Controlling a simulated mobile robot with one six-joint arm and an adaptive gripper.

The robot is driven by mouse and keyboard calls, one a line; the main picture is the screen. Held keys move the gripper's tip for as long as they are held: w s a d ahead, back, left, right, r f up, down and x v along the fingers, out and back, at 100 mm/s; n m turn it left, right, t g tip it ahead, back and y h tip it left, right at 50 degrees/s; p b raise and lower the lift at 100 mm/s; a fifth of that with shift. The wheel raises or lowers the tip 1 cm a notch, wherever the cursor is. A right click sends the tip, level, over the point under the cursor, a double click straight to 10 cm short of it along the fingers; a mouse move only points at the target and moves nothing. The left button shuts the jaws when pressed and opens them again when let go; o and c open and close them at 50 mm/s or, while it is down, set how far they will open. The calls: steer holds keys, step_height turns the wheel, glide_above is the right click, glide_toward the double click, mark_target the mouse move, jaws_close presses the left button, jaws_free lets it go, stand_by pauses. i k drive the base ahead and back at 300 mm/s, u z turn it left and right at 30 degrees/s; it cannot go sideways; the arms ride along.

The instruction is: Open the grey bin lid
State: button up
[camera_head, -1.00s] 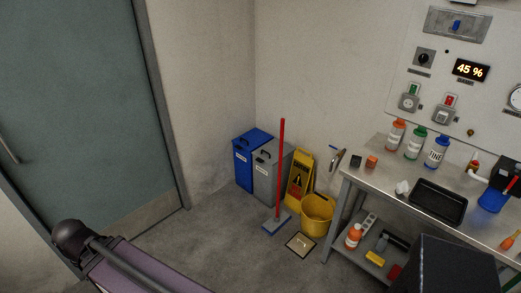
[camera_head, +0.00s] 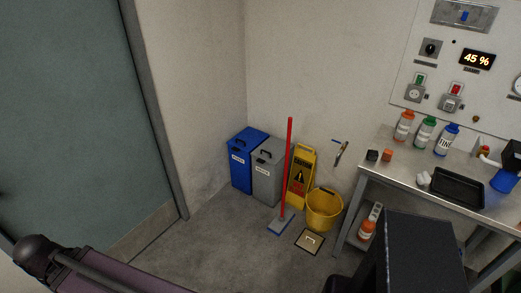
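The grey bin (camera_head: 267,181) stands on the floor near the wall corner, right beside a blue bin (camera_head: 241,170). Its grey lid (camera_head: 269,151) is shut and has a dark handle on top. A label is on its upper front. A red-handled mop (camera_head: 288,165) stands just to its right, close in front of its right side. My gripper is not in view; only dark and purple parts of my own body show along the bottom edge.
A yellow caution sign (camera_head: 302,178) and yellow bucket (camera_head: 324,208) stand right of the mop. A floor hatch (camera_head: 310,241) lies in front of the bucket. A metal table (camera_head: 397,170) with bottles and a black tray is at right. Floor left of the bins is clear.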

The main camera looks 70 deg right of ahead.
mark_target(272, 151)
steer(key=z, duration=0.05)
steer(key=i, duration=0.3)
steer(key=u, duration=0.15)
steer(key=k, duration=0.1)
steer(key=z, duration=2.95)
steer(key=i, duration=0.9)
